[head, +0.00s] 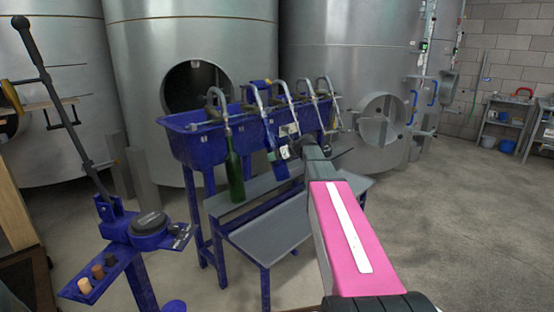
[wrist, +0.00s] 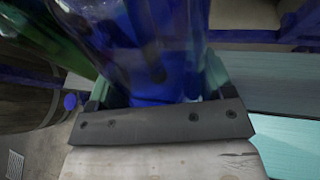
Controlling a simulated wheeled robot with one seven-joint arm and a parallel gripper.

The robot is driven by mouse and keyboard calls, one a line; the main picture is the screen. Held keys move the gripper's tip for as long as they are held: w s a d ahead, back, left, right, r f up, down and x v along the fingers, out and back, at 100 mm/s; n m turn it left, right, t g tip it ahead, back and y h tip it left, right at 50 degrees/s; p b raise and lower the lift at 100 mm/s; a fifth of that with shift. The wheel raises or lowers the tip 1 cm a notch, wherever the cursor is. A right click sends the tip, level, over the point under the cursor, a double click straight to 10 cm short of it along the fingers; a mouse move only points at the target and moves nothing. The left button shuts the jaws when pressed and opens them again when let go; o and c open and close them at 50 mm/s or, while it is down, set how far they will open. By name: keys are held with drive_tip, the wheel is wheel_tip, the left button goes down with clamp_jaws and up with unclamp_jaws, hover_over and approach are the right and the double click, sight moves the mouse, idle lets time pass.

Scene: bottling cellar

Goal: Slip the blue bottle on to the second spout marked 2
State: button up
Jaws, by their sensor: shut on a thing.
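The blue bottle (head: 277,160) is at the filling trough, slightly tilted, its neck close under the second spout (head: 259,98) from the left. I cannot tell whether the spout tip is inside the neck. My gripper (head: 293,152) reaches it from the right and is shut on it. In the wrist view the blue bottle (wrist: 150,45) fills the space between the fingers of my gripper (wrist: 155,92); its neck is out of that view. The number marks on the spouts are too small to read.
A green bottle (head: 235,172) hangs on the first spout (head: 217,98), left of the blue one. More spouts (head: 305,90) line the blue trough (head: 185,140) to the right. A grey bench (head: 270,235) stands below. A corking stand (head: 150,228) is at front left. Floor at right is clear.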

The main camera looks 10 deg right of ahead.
drive_tip(key=shift+w+a+f+t+y, duration=0.45)
drive_tip(key=shift+w+a+f, duration=0.35)
drive_tip(key=shift+w, duration=0.2)
drive_tip(key=shift+w+a+f+n+t+y, duration=0.15)
drive_tip(key=shift+w+a+f+t+y, duration=0.3)
drive_tip(key=shift+w, duration=0.25)
drive_tip(key=shift+w+a+f+n+t+y, duration=0.2)
drive_tip(key=shift+w+a+f+y, duration=0.1)
drive_tip(key=shift+w+a+f, duration=0.3)
drive_tip(key=shift+d+f, duration=0.2)
drive_tip(key=shift+f, duration=0.65)
idle(0.4)
drive_tip(key=o, duration=1.2)
drive_tip(key=shift+f, duration=0.1)
drive_tip(key=shift+s+d, duration=0.1)
drive_tip(key=shift+s, duration=0.05)
